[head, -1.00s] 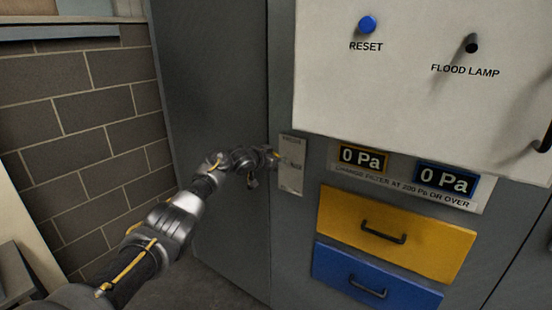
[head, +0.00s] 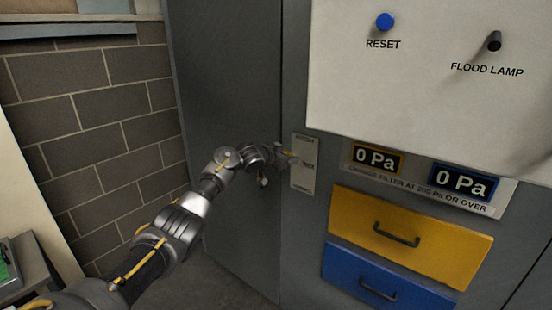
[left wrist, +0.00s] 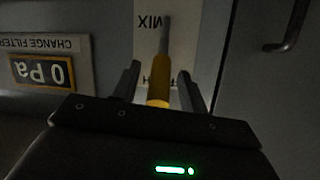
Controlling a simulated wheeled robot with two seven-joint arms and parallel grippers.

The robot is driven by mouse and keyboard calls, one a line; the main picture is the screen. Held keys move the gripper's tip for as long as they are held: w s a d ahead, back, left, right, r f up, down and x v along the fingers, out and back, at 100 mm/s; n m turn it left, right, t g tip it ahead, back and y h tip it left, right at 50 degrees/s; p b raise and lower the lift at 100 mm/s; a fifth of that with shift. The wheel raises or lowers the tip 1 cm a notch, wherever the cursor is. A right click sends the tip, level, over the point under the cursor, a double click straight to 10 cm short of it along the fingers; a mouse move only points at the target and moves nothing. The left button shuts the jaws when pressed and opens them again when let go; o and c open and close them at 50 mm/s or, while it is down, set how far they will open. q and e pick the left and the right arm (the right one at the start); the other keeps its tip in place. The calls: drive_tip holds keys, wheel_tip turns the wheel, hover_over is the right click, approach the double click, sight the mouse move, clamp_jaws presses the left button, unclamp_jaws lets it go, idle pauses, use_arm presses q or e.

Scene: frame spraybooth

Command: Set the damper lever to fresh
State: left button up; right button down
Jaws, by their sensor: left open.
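The damper lever has a yellow grip (left wrist: 158,85) and a thin grey rod, seen in the left wrist view. Its pale label plate (head: 302,180) is on the grey cabinet front in the head view. The wrist view shows the plate upside down, with MIX beside the rod and a label ending in H partly hidden behind the yellow grip. My left gripper (head: 284,158) is at the plate; in the wrist view its open fingers (left wrist: 158,78) stand on either side of the yellow grip, with visible gaps. My right gripper is not in view.
Right of the plate are two 0 Pa displays (head: 377,159), a yellow drawer (head: 440,245) and a blue drawer (head: 400,291) with handles. Above is a white panel with a blue RESET button (head: 385,21) and a FLOOD LAMP switch (head: 494,41). A brick wall (head: 90,130) is left.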

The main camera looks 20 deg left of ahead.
use_arm(q)
drive_tip(key=b+v, duration=0.2)
drive_tip(key=v, duration=0.7)
drive_tip(key=shift+s, duration=0.1)
